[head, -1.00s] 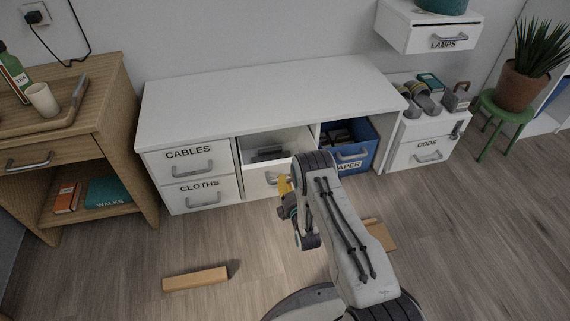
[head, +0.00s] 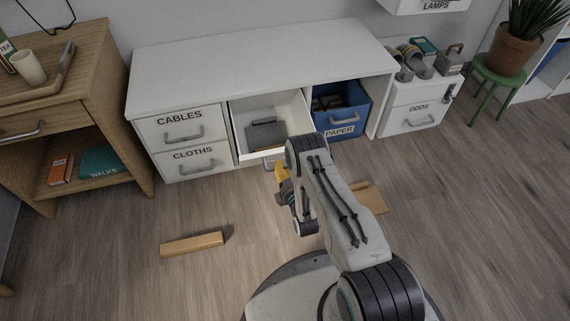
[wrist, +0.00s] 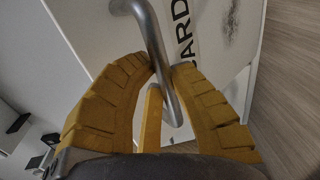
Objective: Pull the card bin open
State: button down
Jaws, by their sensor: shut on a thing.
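The card bin (head: 243,141) is a white drawer in the middle of the white shelf desk (head: 255,62). It stands pulled out, and its open top shows dark grey items inside. In the wrist view its white front (wrist: 225,45) carries partly hidden lettering that reads "ARD". My gripper (wrist: 160,85) has its yellow fingers shut on the metal bar handle (wrist: 155,45) of that front. In the head view my gripper (head: 281,172) is low in front of the bin, and my arm hides the bin's right front and most of its handle.
Shut CABLES (head: 181,127) and CLOTHS (head: 194,164) drawers are left of the bin. The blue PAPER bin (head: 340,130) is at its right. A wooden block (head: 192,244) and a flat wooden piece (head: 369,198) lie on the floor.

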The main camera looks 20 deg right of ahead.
jog(key=shift+r, duration=0.1)
jog(key=c, duration=1.1)
grip_release()
jog(key=shift+r, duration=5)
jog(key=shift+o, duration=0.4)
